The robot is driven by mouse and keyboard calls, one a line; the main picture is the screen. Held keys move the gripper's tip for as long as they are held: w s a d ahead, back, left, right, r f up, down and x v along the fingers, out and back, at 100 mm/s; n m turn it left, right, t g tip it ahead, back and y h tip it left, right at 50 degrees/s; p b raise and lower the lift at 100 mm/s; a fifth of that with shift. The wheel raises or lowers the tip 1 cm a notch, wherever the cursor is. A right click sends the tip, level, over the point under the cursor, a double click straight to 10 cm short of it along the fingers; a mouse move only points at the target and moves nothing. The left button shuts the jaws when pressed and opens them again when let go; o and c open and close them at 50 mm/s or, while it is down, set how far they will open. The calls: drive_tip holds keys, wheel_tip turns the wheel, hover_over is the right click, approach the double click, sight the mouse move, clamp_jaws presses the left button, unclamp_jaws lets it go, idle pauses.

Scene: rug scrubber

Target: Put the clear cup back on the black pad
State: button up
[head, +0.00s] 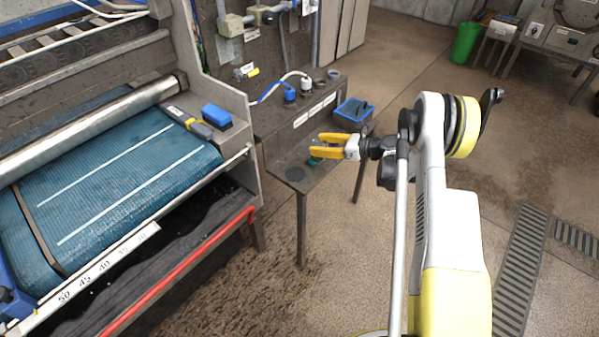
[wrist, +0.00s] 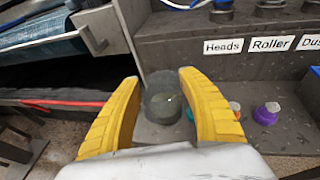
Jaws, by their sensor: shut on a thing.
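My gripper (head: 322,146) has yellow fingers and is over the dark bench beside the machine. In the wrist view my gripper (wrist: 160,78) has the clear cup (wrist: 163,98) between its fingers, a see-through greyish cylinder, and is shut on it. I cannot make out the cup in the head view. The black pad (head: 295,174) is a dark disc on the near end of the bench top, left of and below my gripper in the head view. In the wrist view I cannot separate the pad from the dark area seen through the cup.
The bench (head: 272,158) has a raised back shelf with labels reading Heads and Roller (wrist: 270,44). A blue tray (head: 353,111) sits farther along. The machine with its blue belt (head: 120,185) borders the left.

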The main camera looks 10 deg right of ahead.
drive_tip(key=w+a+f+b, duration=0.1)
drive_tip(key=a+f, duration=0.1)
drive_tip(key=f, duration=0.1)
drive_tip(key=w+a+f+b, duration=0.1)
drive_tip(key=a+f+b, duration=0.1)
drive_tip(key=a+f, duration=0.1)
drive_tip(key=w+a+f+b, duration=0.1)
drive_tip(key=a+f+b, duration=0.1)
drive_tip(key=a+f, duration=0.1)
drive_tip(key=shift+f, duration=0.15)
drive_tip(key=o, duration=1.3)
